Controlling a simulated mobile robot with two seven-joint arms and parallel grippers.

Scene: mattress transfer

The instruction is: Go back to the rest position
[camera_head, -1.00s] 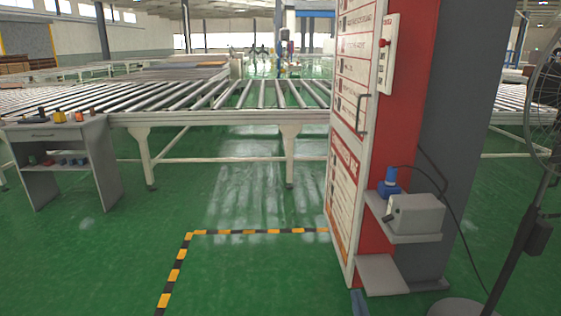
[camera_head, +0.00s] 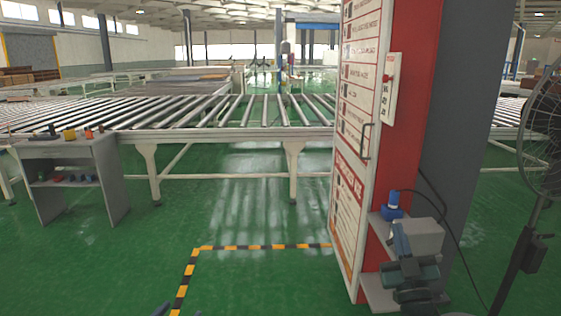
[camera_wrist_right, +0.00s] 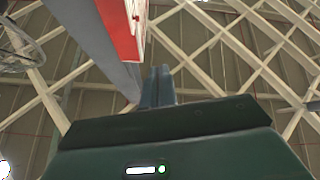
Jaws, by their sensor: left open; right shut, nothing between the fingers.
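My right gripper (camera_head: 400,228) is raised in front of the red and white cabinet at the lower right, its fingers pointing up. In the right wrist view its two fingers (camera_wrist_right: 157,82) are together with nothing between them. My left gripper (camera_head: 179,312) shows only as small dark fingertips at the bottom edge, set apart over the green floor; the rest is out of the picture. No object shows in either gripper.
A fan (camera_head: 543,130) stands at the right. A roller conveyor (camera_head: 225,137) crosses behind, with a grey desk (camera_head: 108,172) at left. The middle floor is clear.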

